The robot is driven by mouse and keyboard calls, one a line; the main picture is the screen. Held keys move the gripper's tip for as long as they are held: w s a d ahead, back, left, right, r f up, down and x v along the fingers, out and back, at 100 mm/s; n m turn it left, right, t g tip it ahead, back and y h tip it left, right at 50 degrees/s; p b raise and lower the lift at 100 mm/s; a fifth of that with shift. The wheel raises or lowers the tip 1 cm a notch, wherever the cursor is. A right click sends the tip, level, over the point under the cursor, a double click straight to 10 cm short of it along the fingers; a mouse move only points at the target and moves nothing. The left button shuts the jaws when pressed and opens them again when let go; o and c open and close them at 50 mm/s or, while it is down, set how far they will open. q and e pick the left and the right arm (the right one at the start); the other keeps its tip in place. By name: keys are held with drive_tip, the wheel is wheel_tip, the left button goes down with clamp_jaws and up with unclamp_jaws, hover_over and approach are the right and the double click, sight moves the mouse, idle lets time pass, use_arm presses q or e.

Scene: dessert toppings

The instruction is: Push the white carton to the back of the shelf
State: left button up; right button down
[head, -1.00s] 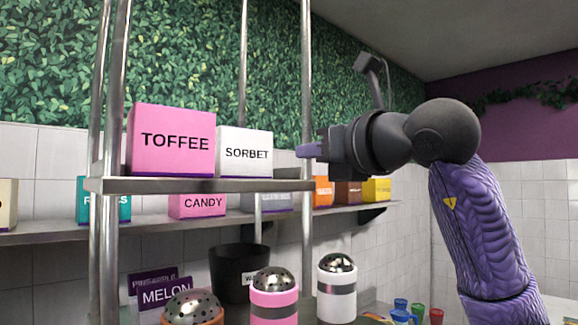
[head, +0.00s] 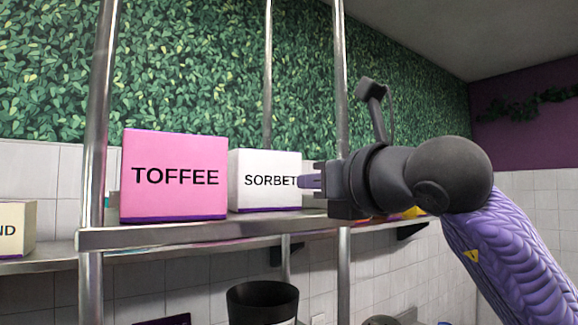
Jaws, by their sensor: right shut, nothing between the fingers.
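The white carton, marked SORBET (head: 264,193), stands upright on the metal shelf (head: 150,236), close to the right side of a pink carton. My right gripper (head: 306,181) is shut and empty. The carton's right side is partly hidden behind my gripper. My left gripper is not in view.
The pink TOFFEE carton (head: 174,177) stands left of the white one. Metal posts (head: 340,80) hold the shelf at its corners. A lower wall shelf (head: 40,262) carries a cream box (head: 17,229). A black bin (head: 262,302) is below.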

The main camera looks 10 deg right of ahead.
sight(276, 183)
drive_tip(key=p+x, duration=0.3)
drive_tip(key=x, duration=0.3)
drive_tip(key=shift+r+p, duration=0.2)
drive_tip(key=shift+p, duration=0.15)
drive_tip(key=shift+w+a+f, duration=0.15)
drive_tip(key=shift+w+f, duration=0.1)
drive_tip(key=shift+w, duration=0.25)
drive_tip(key=shift+w, duration=0.1)
drive_tip(key=p+x, duration=0.1)
drive_tip(key=x, duration=0.2)
drive_tip(key=p+x, duration=0.4)
drive_tip(key=x, duration=0.1)
drive_tip(key=shift+w+a+r, duration=0.25)
drive_tip(key=shift+r, duration=0.05)
drive_tip(key=shift+w+f+p, duration=0.25)
drive_tip(key=shift+w+p, duration=0.1)
drive_tip(key=shift+f, duration=0.1)
